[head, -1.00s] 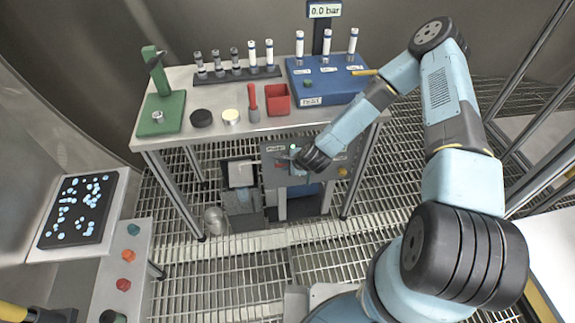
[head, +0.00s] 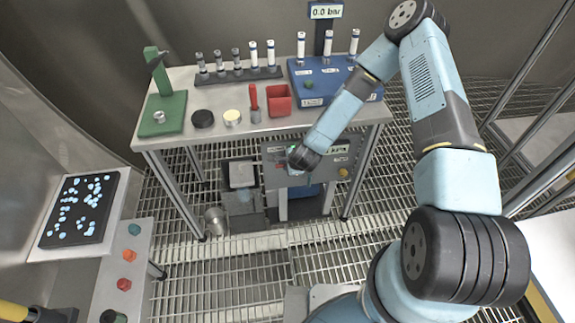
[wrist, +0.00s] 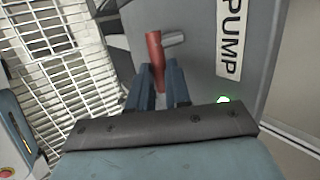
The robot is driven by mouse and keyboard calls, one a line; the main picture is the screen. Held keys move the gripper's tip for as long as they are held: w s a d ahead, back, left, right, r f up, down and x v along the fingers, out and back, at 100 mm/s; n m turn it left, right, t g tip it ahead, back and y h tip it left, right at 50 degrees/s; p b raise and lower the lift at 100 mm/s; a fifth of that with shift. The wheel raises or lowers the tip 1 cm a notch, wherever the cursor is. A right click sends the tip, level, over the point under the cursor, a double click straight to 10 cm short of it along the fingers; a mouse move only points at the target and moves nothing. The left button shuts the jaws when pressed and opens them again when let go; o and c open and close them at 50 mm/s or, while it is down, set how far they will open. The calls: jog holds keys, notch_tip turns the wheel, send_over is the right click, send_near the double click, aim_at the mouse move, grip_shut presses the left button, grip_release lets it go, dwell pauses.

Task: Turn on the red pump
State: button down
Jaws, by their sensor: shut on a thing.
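The pump's red handle (wrist: 155,52) shows in the wrist view, with a short grey shaft at its upper right. It sits on a grey panel with a "PUMP" label (wrist: 230,40). A green light (wrist: 223,100) glows below the label. My gripper (wrist: 159,78) is shut on the red handle, one finger on each side of it. In the head view, the grey control panel (head: 345,160) hangs under the table's front edge. My gripper (head: 292,168) is at its left part, where my wrist hides much of the handle.
The table (head: 215,139) above the panel holds a green stand (head: 165,108), a vial rack (head: 235,74), a red box (head: 279,101) and a blue tray unit (head: 330,90). The display (head: 325,11) reads 0.0 bar. A side console with buttons (head: 124,283) stands at left.

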jog(key=shift+s+f, duration=0.1)
jog(key=c, duration=1.1)
grip_release()
jog(key=v, duration=1.3)
jog(key=shift+s+d+r, duration=0.1)
jog(key=shift+d+r, duration=0.05)
jog(key=shift+r, duration=0.15)
jog(key=shift+s, duration=0.1)
